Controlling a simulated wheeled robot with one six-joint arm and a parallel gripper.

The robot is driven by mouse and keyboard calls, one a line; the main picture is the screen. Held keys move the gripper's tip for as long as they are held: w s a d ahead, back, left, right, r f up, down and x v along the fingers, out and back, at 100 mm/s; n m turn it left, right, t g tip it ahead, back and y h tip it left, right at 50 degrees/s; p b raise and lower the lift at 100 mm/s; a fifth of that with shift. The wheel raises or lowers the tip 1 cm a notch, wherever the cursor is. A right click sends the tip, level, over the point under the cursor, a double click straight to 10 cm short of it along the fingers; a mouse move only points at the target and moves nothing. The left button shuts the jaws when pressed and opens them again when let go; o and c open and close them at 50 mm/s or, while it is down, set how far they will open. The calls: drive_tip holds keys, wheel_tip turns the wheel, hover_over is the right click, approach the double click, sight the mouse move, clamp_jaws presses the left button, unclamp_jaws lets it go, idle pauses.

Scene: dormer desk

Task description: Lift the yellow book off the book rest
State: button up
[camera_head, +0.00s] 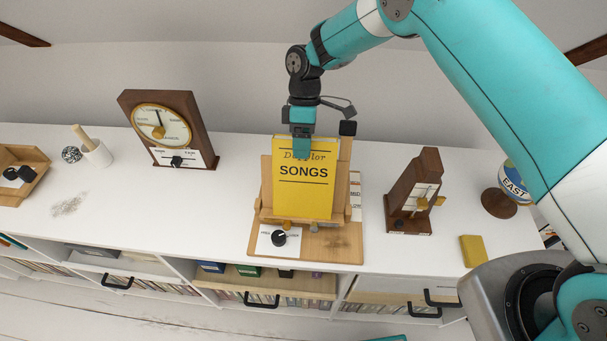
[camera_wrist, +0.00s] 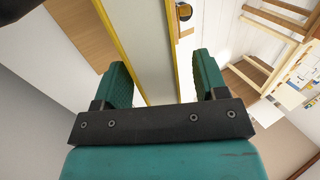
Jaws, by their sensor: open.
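The yellow book (camera_head: 304,190), titled "Songs", stands tilted back on the wooden book rest (camera_head: 335,248), its lower edge on the ledge. My gripper (camera_head: 302,148) is at the book's top edge, pointing down, with one teal finger in front of the cover. In the wrist view my gripper (camera_wrist: 160,85) is open, with the book's pale page edge and yellow covers (camera_wrist: 150,45) running between the two fingers. The far finger is mostly hidden in the head view.
A knob (camera_head: 279,238) sits on the rest's base. A yellow block (camera_head: 472,250) lies near the front edge. White desk top (camera_head: 225,190) is clear left of the rest.

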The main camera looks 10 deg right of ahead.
clamp_jaws()
